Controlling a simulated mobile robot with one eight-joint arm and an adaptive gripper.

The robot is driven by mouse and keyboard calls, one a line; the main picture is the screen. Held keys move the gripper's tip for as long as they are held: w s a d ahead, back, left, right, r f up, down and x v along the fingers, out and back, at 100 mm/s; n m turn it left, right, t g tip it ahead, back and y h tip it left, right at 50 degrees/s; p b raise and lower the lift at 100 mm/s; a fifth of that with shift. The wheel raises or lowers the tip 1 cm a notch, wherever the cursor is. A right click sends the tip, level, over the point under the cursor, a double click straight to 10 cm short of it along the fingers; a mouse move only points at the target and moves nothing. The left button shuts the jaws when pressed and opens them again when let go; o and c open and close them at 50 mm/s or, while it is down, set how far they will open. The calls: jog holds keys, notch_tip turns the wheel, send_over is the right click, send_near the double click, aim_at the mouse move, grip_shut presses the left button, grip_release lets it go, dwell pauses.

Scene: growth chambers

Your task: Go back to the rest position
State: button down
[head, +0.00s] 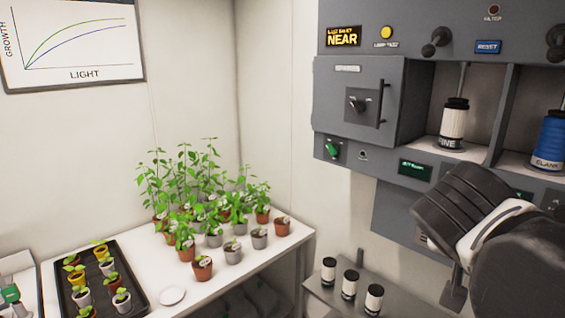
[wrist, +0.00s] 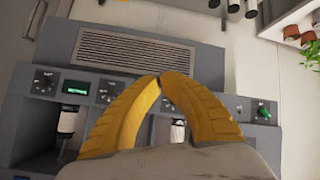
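My gripper (wrist: 160,80) shows in the wrist view with its two yellow ridged fingers curved together and their tips meeting. Nothing shows between them. My dark arm with a white band reaches in from the right in the head view, in front of the lower part of the grey chamber unit (head: 390,200). The yellow fingers are hidden in the head view. In the wrist view the fingers lie in front of the unit's panel, below a slatted vent (wrist: 150,55).
A white-and-black spool (head: 453,125) and a blue spool (head: 549,140) stand in the unit's bays. Three small jars (head: 349,285) stand on a low shelf. Potted plants crowd the white table (head: 225,280) beside a black seedling tray (head: 137,278). A closed door (head: 350,100) is at the unit's left.

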jog(key=s+a+f+n+y+b, duration=0.1)
jog(key=a+f+b, duration=0.3)
jog(key=f, duration=0.7)
jog(key=s+a+f+n+y+b, duration=0.1)
jog(key=a+f+y+b, duration=0.3)
jog(key=f, duration=0.8)
jog(key=s+a+f+n+y+b, duration=0.1)
jog(key=a+f+b, duration=0.4)
jog(key=f, duration=0.7)
jog(key=shift+s+a+n+y+b, duration=0.25)
jog(key=shift+s+n+y+b, duration=0.25)
jog(key=shift+n+y, duration=0.55)
jog(key=shift+w, duration=0.1)
